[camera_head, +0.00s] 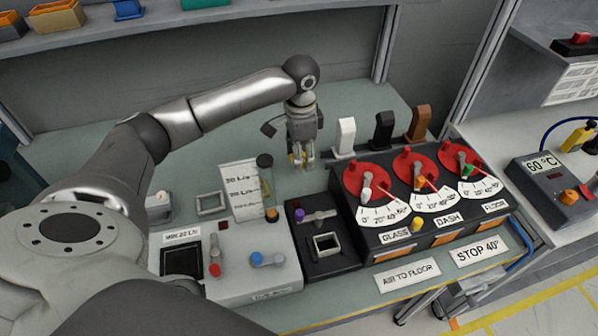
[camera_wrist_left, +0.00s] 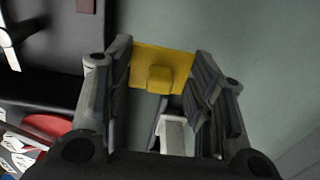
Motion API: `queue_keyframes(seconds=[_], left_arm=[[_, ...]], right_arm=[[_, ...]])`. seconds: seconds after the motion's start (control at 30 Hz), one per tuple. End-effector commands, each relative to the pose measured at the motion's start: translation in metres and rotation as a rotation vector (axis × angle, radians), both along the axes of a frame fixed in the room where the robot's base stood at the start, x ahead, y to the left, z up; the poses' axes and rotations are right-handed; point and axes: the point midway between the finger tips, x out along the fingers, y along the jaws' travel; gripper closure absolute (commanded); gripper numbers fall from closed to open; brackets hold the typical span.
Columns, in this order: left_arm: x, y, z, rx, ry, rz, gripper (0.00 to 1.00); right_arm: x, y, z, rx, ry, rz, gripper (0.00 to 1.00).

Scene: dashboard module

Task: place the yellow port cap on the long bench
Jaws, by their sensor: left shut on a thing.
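The yellow port cap (camera_wrist_left: 163,67) is a flat square plate with a raised knob, held between the fingers of my left gripper (camera_wrist_left: 160,85) in the left wrist view. In the head view my left gripper (camera_head: 302,163) points down over the back part of the grey-green long bench (camera_head: 225,152). The cap shows there only as a small yellow patch (camera_head: 295,158) at the fingers. I cannot tell whether it touches the bench. My right gripper is not in view.
White (camera_head: 345,136), black (camera_head: 382,132) and brown (camera_head: 419,122) upright pieces stand right of the gripper. A black panel with red dials (camera_head: 365,182) is in front of them. Grey control boxes (camera_head: 253,240) stand at the front left. Bare bench lies left of the gripper.

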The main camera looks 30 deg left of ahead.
Motion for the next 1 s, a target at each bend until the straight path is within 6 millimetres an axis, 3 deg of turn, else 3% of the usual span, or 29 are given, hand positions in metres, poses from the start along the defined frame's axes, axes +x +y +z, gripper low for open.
queue_keyframes(seconds=[0.5, 0.9, 0.93, 1.0], left_arm=[[0.0, 0.0, -0.068, 0.001, 0.001, 0.001, 0.66], [0.0, -0.001, -0.075, 0.0, 0.0, 0.001, 0.66], [0.0, -0.001, -0.075, 0.0, 0.0, 0.001, 0.49], [0.0, 0.0, -0.075, 0.0, -0.001, 0.001, 0.4]], right_arm=[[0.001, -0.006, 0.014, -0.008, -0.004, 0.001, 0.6], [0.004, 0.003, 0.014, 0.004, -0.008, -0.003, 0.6], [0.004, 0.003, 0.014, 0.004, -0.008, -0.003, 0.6], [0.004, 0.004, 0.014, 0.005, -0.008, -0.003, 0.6]])
